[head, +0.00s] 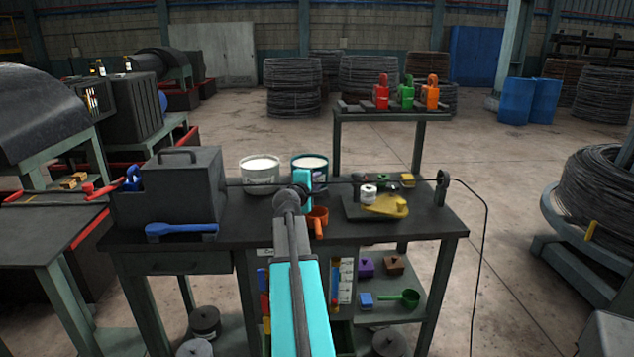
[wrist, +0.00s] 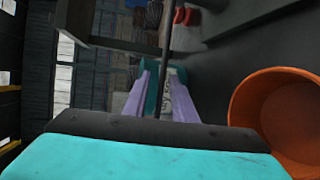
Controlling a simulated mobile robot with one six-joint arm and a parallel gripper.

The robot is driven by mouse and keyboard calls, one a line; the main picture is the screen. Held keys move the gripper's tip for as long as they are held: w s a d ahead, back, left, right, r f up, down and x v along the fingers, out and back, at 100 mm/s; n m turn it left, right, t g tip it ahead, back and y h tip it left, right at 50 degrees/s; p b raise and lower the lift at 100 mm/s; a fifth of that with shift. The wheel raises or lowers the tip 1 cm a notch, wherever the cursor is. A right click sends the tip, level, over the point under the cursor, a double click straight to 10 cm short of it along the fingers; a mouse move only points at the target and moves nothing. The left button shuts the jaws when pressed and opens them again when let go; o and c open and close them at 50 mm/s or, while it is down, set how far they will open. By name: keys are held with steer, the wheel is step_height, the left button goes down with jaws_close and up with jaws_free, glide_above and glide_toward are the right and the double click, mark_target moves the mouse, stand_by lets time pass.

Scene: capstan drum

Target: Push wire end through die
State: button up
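The thin dark wire (head: 395,181) runs nearly level above the workbench, from a guide post (head: 443,187) on the right to the right face of a black box with a handle (head: 183,188). I cannot make out the die or the wire's tip at that face. My gripper (head: 302,188) is at the wire, between box and guide, right of the box. In the wrist view, the wire (wrist: 166,40) runs down toward the two pale purple fingers of my gripper (wrist: 160,85). A gap shows between them; whether they clamp the wire is unclear.
Two tubs, one white (head: 259,172) and one dark green (head: 310,164), stand behind the wire. An orange cup (wrist: 278,115) is close beside my gripper. A plate with a yellow piece (head: 386,206) lies to the right, and a blue tool (head: 181,229) lies at the front left.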

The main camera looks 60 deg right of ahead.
steer(key=shift+w+d+f, duration=0.1)
steer(key=shift+d, duration=0.4)
jaws_close()
stand_by(1.2)
steer(key=shift+a+f, duration=0.15)
steer(key=shift+a, duration=0.15)
steer(key=shift+d, duration=0.2)
